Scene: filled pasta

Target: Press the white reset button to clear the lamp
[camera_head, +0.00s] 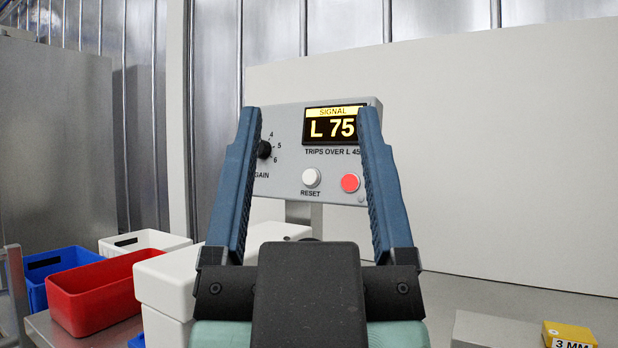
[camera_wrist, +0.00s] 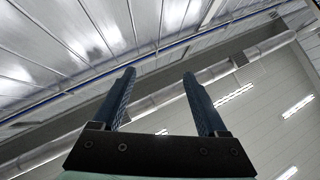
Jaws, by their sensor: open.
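A grey control panel (camera_head: 284,190) faces me in the head view. Its white reset button (camera_head: 312,177) sits above the word RESET, near the panel's lower middle. A red lamp (camera_head: 350,183) is just right of it and looks bright red. A black gain knob (camera_head: 264,149) is partly hidden by the left finger. My gripper (camera_head: 311,112) is open and empty, its blue fingers framing the panel in the picture. In the wrist view my gripper (camera_wrist: 158,75) points at the ceiling, with no panel in sight.
A red bin (camera_head: 97,295), a blue bin (camera_head: 62,264) and a white bin (camera_head: 146,239) stand at lower left. A white machine body (camera_head: 168,281) is partly hidden behind my arm. A yellow block marked 3 MM (camera_head: 569,334) lies at lower right. A pale board (camera_head: 480,150) stands behind.

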